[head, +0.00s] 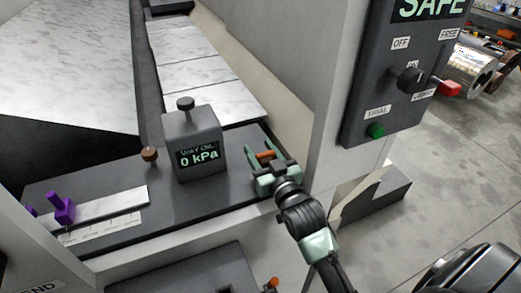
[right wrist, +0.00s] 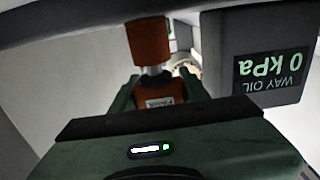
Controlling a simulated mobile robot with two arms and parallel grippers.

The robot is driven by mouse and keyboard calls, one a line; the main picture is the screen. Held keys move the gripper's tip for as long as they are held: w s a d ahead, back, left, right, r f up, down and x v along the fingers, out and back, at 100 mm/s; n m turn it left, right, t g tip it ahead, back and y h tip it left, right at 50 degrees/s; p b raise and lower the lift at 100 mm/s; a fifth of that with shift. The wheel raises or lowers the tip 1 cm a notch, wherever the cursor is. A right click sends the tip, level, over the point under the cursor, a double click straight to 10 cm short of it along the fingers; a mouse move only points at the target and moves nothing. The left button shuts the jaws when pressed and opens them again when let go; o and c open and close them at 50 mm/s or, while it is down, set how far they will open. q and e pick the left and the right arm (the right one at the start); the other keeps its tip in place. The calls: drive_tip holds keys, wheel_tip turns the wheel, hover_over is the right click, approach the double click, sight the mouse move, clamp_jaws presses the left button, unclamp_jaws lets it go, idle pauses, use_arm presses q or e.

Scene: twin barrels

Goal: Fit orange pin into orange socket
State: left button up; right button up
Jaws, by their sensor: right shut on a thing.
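My right gripper (head: 267,164) is above the dark ledge, to the right of the grey way oil box. It is shut on the orange pin (head: 266,155), which shows as a short orange piece between the fingers. In the right wrist view, the orange pin (right wrist: 149,42) has an orange cylinder, a pale metal neck and a labelled orange part between the green fingers. The orange socket cannot be made out in either view. My left gripper is not in view.
The way oil box (head: 193,143) reads 0 kPa and stands close left of the gripper. A brown knob (head: 149,155) and purple blocks (head: 62,208) are farther left. A control panel (head: 405,75) is on the right. A small orange knob (head: 272,283) shows below.

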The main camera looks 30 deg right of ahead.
sight(266, 165)
drive_tip(key=shift+f+b, duration=0.35)
drive_tip(key=shift+f, duration=0.35)
drive_tip(key=o, duration=1.5)
drive_tip(key=shift+s+f, duration=0.1)
drive_tip(key=shift+s, duration=0.45)
drive_tip(key=s, duration=0.2)
drive_tip(key=s+b, duration=0.1)
drive_tip(key=s, duration=0.3)
drive_tip(key=shift+s+a, duration=0.25)
drive_tip(key=shift+s, duration=0.1)
drive_tip(key=shift+s, duration=0.1)
